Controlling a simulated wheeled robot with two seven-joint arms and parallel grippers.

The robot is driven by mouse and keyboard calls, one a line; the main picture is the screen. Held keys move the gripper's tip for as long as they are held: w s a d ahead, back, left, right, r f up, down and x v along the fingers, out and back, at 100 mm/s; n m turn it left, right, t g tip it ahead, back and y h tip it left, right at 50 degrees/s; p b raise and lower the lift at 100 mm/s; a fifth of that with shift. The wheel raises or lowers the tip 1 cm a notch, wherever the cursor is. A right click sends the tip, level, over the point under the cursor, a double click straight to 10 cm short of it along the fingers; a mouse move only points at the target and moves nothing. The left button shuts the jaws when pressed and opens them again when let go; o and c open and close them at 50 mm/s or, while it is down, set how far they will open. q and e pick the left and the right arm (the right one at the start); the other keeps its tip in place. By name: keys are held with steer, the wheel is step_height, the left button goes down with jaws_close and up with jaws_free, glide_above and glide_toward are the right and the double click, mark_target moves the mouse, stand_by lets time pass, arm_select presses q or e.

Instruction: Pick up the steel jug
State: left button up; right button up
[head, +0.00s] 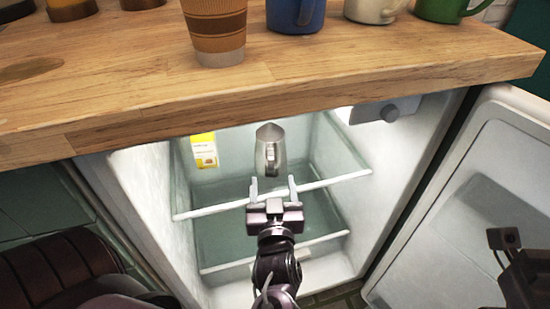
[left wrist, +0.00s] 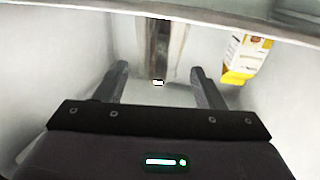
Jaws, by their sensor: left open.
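The steel jug (head: 270,150) stands upright on the upper glass shelf inside the open fridge, its handle facing me. My left gripper (head: 273,181) is open in front of the jug, fingers pointing at it, with nothing between them. In the left wrist view the jug (left wrist: 176,45) shows as a shiny upright shape with a dark handle strip, just beyond the open fingertips of my left gripper (left wrist: 159,68). The jug is cut off by the top of that view. Part of my right arm and gripper (head: 507,240) shows dark at the lower right in the head view; its jaws are unclear.
A yellow and white carton (head: 205,150) stands left of the jug on the shelf (head: 200,210). The wooden counter (head: 400,75) overhangs the fridge, with several cups on it. The fridge door (head: 480,190) is open at the right. The fridge walls flank the arm.

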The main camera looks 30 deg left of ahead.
mark_target(271, 167)
arm_select(q)
steer(key=b+x, duration=0.1)
steer(key=x, duration=0.1)
steer(key=b+x, duration=0.1)
steer(key=x, duration=0.1)
steer(key=b+x, duration=0.1)
steer(key=x, duration=0.2)
steer(key=shift+s+f, duration=0.1)
steer(key=shift+f, duration=0.15)
jaws_close()
